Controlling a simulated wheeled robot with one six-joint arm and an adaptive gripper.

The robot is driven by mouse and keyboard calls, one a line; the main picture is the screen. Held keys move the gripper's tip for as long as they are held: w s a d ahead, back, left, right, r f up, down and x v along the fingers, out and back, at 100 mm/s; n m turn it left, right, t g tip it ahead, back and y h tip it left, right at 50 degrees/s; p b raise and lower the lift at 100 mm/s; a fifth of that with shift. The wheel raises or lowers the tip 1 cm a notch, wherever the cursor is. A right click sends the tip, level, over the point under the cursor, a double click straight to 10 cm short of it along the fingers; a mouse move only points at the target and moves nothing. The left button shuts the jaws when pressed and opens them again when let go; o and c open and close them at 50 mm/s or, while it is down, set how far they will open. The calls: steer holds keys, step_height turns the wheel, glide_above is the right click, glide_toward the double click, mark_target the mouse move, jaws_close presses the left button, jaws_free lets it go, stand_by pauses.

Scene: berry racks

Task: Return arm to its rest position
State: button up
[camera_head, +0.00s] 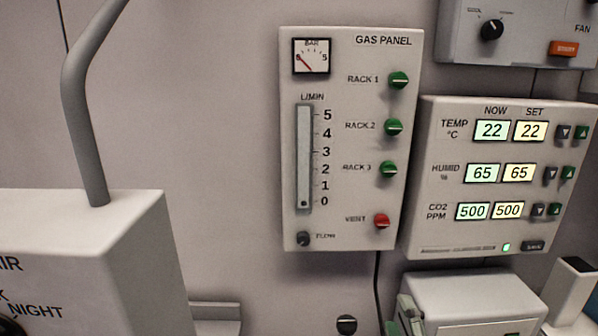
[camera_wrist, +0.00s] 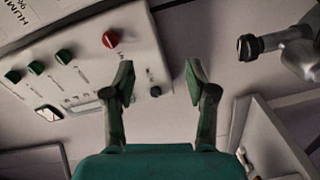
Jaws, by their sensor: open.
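My gripper (camera_wrist: 160,82) is in the wrist view, with its two dark fingers and green pads spread wide apart. The gripper is in front of the gas panel, whose red vent knob (camera_wrist: 110,39) is to the left of the left fingertip. I cannot make out my gripper with certainty in the head view.
The gas panel (camera_head: 335,235) hangs on the wall, with a climate panel (camera_head: 440,240) to its right. A white box with a grey pipe (camera_head: 88,150) stands at left. A black knob on a metal fitting (camera_wrist: 250,46) is right of the gripper.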

steer(key=s+f+m+g, duration=0.1)
steer(key=s+f+m, duration=0.7)
steer(key=s+f, duration=0.95)
steer(key=s+f+m, duration=0.1)
steer(key=s+m, duration=0.2)
steer(key=s, duration=0.7)
steer(key=s+f+m+g, duration=0.1)
steer(key=s+m, duration=0.3)
steer(key=s, duration=0.7)
steer(key=shift+d+f+g, duration=0.15)
steer(key=shift+f+g, duration=0.15)
steer(key=shift+f, duration=0.45)
